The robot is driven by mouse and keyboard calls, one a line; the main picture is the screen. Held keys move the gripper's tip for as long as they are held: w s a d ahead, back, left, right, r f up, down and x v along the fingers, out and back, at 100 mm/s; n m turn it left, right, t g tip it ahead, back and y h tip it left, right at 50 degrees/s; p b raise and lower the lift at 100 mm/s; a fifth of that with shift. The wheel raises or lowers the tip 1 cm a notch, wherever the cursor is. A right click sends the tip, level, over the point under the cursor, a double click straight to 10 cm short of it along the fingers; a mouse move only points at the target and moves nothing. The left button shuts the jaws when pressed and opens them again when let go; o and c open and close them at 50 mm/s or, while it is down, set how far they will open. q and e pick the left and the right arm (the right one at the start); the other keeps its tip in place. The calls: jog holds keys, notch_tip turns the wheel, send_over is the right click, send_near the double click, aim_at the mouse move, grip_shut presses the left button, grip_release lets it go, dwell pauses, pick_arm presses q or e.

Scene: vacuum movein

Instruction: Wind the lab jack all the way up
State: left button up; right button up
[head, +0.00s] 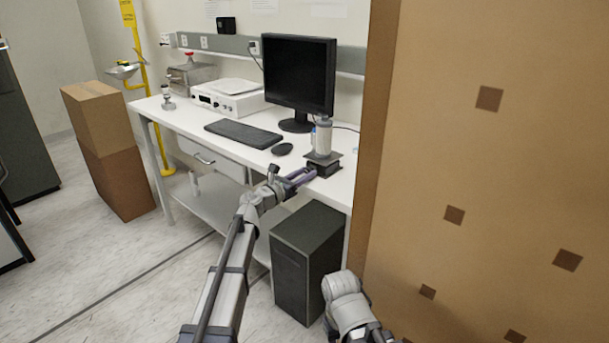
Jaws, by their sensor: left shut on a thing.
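The lab jack (324,164) is a small dark stand with a flat top plate near the front right of the white bench. A pale cylinder (323,138) stands upright on its top plate. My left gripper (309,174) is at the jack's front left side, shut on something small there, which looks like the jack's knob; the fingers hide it. The jack's inner linkage is too small to make out. My right arm shows at the bottom right, but its fingers are not visible.
A large cardboard panel (490,170) stands close on the right. A monitor (299,75), keyboard (243,134) and mouse (282,149) are on the bench (190,125) left of the jack. A dark computer case (310,258) stands on the floor below.

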pick_arm(q)
grip_shut()
jog(key=m, duration=0.4)
jog(key=o, duration=1)
grip_release()
jog(key=shift+s, duration=0.1)
jog(key=v, duration=0.7)
jog(key=shift+s+a, duration=0.2)
jog(key=shift+s, duration=0.05)
